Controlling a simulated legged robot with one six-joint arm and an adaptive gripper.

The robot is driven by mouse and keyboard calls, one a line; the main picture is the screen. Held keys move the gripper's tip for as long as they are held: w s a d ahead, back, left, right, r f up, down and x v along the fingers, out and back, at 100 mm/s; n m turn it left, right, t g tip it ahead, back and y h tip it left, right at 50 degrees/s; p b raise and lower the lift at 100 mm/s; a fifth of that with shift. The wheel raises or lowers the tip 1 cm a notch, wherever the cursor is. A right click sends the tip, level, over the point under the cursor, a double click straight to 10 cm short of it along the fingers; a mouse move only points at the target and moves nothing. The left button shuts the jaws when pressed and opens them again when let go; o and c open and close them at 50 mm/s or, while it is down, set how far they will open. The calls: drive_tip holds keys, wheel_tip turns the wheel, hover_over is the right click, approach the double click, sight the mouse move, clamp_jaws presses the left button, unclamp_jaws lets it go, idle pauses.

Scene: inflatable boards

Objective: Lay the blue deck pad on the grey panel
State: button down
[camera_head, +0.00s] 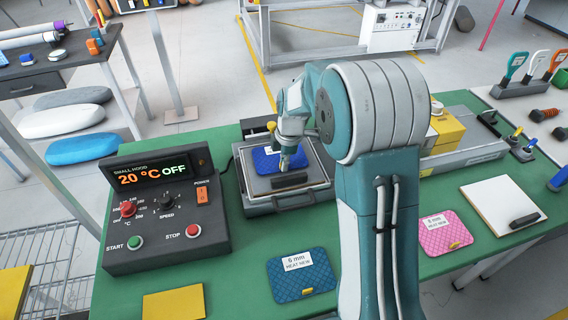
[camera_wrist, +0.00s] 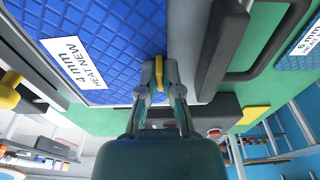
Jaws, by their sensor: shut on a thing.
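The blue deck pad (camera_head: 265,160) has a quilted surface and appears over the grey panel (camera_head: 258,185) in the metal frame on the bench. In the wrist view the pad (camera_wrist: 125,35) fills the upper left, with a white label reading 4 mm HEAT NEW. My gripper (camera_head: 285,163) is at the pad's edge. In the wrist view my gripper (camera_wrist: 158,75) is shut on the pad's yellow tab (camera_wrist: 158,68). The grey panel (camera_wrist: 190,35) shows beside the pad. I cannot tell whether the pad touches the panel all over.
A control box (camera_head: 165,215) reading 20 °C OFF stands left. A teal 6 mm pad (camera_head: 302,276) and a pink pad (camera_head: 446,233) lie on the green bench (camera_head: 240,285). A clipboard (camera_head: 500,205) lies right.

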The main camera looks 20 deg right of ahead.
drive_tip(key=shift+f, duration=0.25)
drive_tip(key=shift+f, duration=0.1)
drive_tip(key=c, duration=0.8)
unclamp_jaws()
wheel_tip(320, 180, up, 11)
drive_tip(key=d, duration=0.1)
drive_tip(key=s+r+m+t, duration=0.2)
drive_tip(key=s+r+m, duration=0.3)
drive_tip(key=s+r, duration=0.25)
drive_tip(key=s+a+m+t+h, duration=0.1)
drive_tip(key=s+m+t, duration=0.2)
drive_tip(key=s+m, duration=1)
drive_tip(key=s, duration=0.6)
drive_tip(key=shift+s+t, duration=0.3)
drive_tip(key=shift+s, duration=0.05)
